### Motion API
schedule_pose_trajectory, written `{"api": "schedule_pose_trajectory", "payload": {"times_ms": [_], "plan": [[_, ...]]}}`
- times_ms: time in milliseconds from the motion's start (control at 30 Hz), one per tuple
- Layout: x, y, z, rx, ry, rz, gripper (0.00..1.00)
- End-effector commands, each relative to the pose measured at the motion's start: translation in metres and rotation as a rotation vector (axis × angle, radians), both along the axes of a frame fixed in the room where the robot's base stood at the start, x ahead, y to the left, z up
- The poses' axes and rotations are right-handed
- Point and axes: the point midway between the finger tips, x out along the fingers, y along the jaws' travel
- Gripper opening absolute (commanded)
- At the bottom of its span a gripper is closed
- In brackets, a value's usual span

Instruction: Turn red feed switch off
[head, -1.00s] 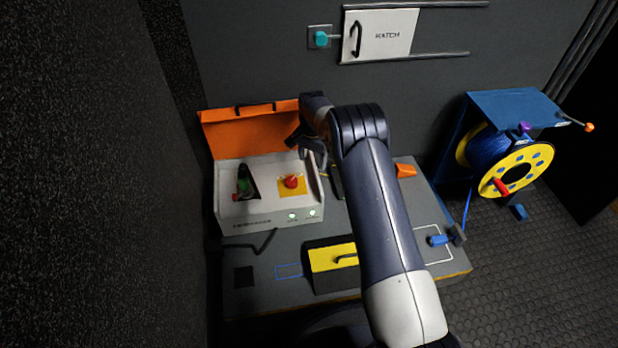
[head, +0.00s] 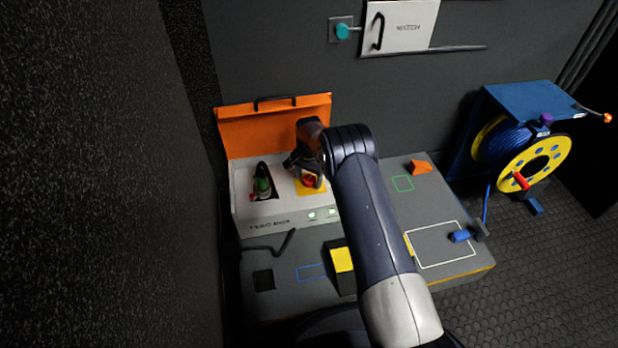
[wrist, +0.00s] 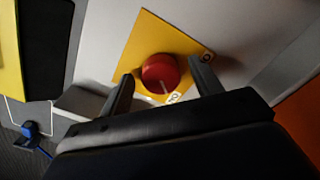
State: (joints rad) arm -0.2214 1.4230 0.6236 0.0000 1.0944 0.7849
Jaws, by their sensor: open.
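The red switch (head: 309,181) is a round knob on a yellow plate (head: 305,190) in the white feed box (head: 243,213), whose orange lid stands open. The wrist view shows the red knob (wrist: 161,73) with a pale line on its face and the yellow plate (wrist: 150,35) with partly hidden marks. My gripper (wrist: 163,85) is open, with one finger on each side of the knob; I cannot tell whether they touch it. In the head view my gripper (head: 305,170) hides part of the knob.
A green-bodied part (head: 263,187) sits left of the knob in the box. A black bent handle (head: 275,243) lies in front. A cable reel (head: 520,150) stands right.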

Motion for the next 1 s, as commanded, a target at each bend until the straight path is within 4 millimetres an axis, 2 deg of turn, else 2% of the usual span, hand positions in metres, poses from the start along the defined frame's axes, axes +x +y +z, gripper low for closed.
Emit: {"api": "schedule_pose_trajectory", "payload": {"times_ms": [67, 600, 1000], "plan": [[0.0000, 0.0000, 0.0002, 0.000, 0.000, 0.000, 0.61], [-0.0001, 0.0000, 0.0003, -0.001, 0.001, 0.000, 0.18], [0.0000, -0.0004, -0.0004, 0.000, 0.001, 0.072, 0.16]]}}
